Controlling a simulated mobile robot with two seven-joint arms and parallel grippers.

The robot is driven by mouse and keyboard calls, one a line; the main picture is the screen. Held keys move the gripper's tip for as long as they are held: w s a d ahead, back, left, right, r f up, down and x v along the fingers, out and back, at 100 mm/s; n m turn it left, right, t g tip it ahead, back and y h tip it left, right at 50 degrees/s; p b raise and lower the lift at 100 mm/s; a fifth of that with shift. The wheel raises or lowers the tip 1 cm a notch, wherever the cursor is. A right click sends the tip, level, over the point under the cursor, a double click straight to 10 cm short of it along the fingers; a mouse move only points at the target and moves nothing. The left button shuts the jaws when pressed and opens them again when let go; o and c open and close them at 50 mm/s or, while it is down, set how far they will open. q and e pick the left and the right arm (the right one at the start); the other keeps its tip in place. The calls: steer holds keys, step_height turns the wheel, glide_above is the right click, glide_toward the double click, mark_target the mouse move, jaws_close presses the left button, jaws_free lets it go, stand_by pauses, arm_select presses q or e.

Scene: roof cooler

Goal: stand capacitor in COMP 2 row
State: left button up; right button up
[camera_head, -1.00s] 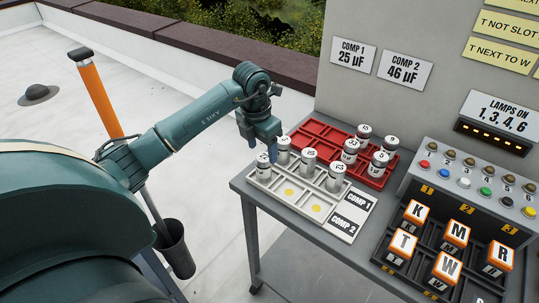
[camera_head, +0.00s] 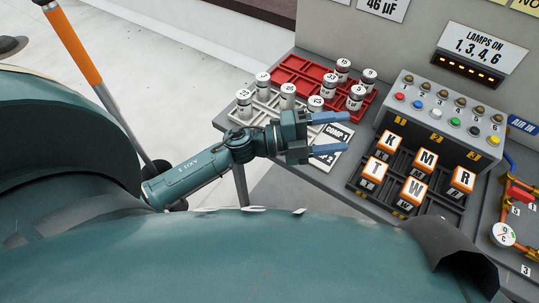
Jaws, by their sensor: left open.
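My left gripper (camera_head: 328,133) is open and empty, over the front part of the white tray, with its jaws pointing right. The white tray (camera_head: 232,117) has COMP 1 and COMP 2 row labels; the COMP 2 label is mostly hidden by my gripper. Several silver capacitors stand in it, among them ones at the left (camera_head: 244,103), the back (camera_head: 263,86) and the middle (camera_head: 288,95). Another (camera_head: 315,106) stands just behind my gripper. The front row is largely hidden by my arm. More capacitors, such as one at the back (camera_head: 342,69), stand in the red tray (camera_head: 299,68). My right gripper is not in view.
A rack of orange lettered blocks (camera_head: 413,190) stands right of my gripper. Behind it is a lamp panel (camera_head: 437,115) with coloured buttons. A gauge (camera_head: 502,235) and red valve are at the far right. An orange-handled pole (camera_head: 66,38) stands at the left.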

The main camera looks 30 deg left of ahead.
arm_select(q)
steer(key=s+a+f+n+y, duration=0.3)
steer(key=s+f+n+y, duration=0.3)
steer(key=f+n, duration=0.4)
steer(key=s+a+f+n+g+y, duration=0.1)
steer(key=s+a+f+n+y, duration=0.2)
steer(key=s+f+n+y, duration=0.4)
step_height(320, 180, down, 4)
steer(key=s+n, duration=0.2)
steer(key=n, duration=0.4)
steer(key=shift+n, duration=0.4)
